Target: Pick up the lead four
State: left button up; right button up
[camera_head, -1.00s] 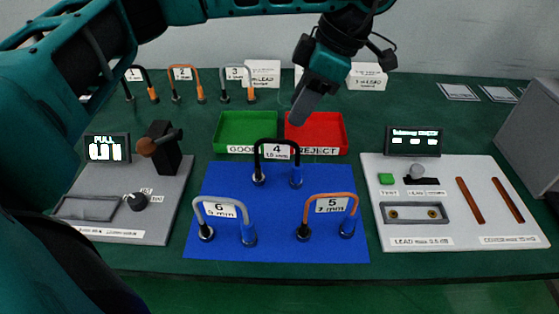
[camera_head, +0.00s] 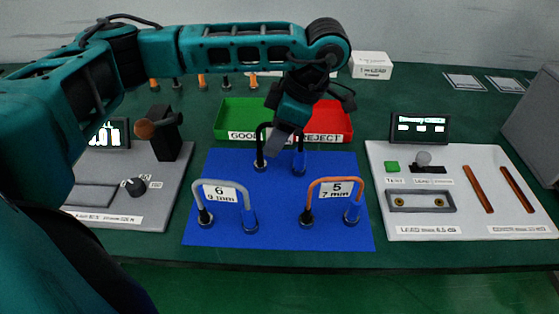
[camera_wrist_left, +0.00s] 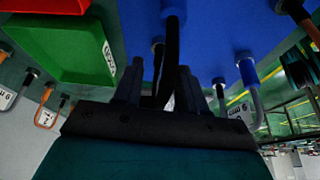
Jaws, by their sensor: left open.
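Lead four is a black arched lead (camera_head: 260,148) standing at the back of the blue mat (camera_head: 281,236), with one black and one blue end. My left gripper (camera_head: 276,146) is pointing down in front of its arch and hides most of the arch and its label. In the left wrist view, a black lead (camera_wrist_left: 171,55) runs between the two fingers of my open left gripper (camera_wrist_left: 160,85). I cannot tell whether the fingers touch it. My right gripper is not in view.
Green (camera_head: 232,110) and red (camera_head: 332,118) trays lie behind the mat. Test panels stand left (camera_head: 130,215) and right (camera_head: 460,205); more leads stand behind my arm.

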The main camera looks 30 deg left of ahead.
pick_arm(q)
jog(key=shift+f, duration=0.1)
jog(key=shift+c, duration=0.2)
grip_shut()
dwell(0.4)
notch_tip(320, 180, up, 20)
jog(key=p, duration=0.5)
